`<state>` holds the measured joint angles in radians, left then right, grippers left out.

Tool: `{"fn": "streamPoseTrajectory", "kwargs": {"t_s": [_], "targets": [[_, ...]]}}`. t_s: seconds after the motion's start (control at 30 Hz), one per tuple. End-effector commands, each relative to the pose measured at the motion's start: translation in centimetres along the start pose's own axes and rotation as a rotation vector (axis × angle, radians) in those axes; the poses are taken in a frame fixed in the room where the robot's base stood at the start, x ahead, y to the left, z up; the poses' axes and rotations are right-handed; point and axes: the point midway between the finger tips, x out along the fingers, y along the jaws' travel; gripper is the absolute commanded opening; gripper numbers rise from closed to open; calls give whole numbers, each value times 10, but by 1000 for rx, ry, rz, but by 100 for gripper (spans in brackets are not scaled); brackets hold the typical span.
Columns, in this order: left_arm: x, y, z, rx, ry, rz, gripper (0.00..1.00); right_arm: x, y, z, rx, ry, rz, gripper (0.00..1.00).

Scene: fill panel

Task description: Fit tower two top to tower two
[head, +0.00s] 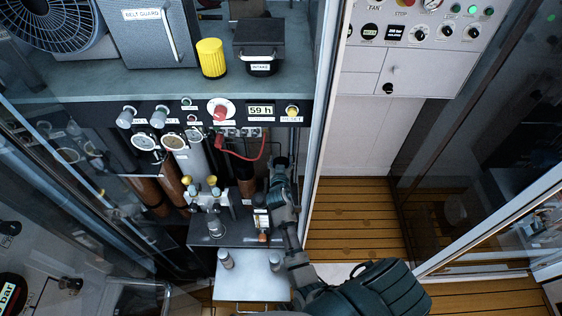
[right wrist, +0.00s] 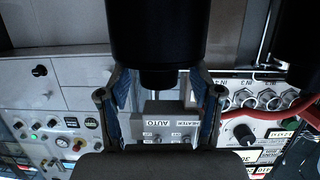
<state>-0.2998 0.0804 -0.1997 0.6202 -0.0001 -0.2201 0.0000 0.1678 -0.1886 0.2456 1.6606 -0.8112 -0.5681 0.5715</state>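My right gripper (head: 281,163) reaches into the cabinet in the head view, beside the dark-topped brown tower (head: 246,182). In the right wrist view its two blue-padded fingers (right wrist: 160,92) stand apart on either side of a large black cylinder (right wrist: 158,35) with a narrower end. The cylinder covers the fingertips, so I cannot tell whether they press on it. Its match to tower two top is not clear. More brown towers (head: 171,180) stand at the left of the cabinet; which is tower two is not marked visibly. My left gripper is not in view.
A red hose (head: 260,150) hangs close to my right gripper. Valves and a small block (head: 212,198) stand left of it. The cabinet's vertical post (head: 318,120) is close on the right. A grey shelf (head: 150,88) with a yellow filter (head: 211,58) lies above. The wooden floor is clear.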

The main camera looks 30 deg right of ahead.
Motion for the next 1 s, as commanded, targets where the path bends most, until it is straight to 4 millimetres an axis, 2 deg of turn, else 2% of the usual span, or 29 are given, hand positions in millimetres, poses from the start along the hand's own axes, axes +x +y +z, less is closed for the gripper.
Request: {"fn": "streamPoseTrajectory", "kwargs": {"t_s": [0.27, 0.5, 0.7, 1.0], "targets": [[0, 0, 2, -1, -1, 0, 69, -6, 0, 2, 0, -4, 0, 65], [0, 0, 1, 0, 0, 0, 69, -46, -1, 2, 2, -3, -1, 65], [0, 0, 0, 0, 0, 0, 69, -70, -1, 2, 0, -3, 0, 65], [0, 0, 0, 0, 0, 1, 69, -74, -1, 1, -1, -2, 0, 65]]}}
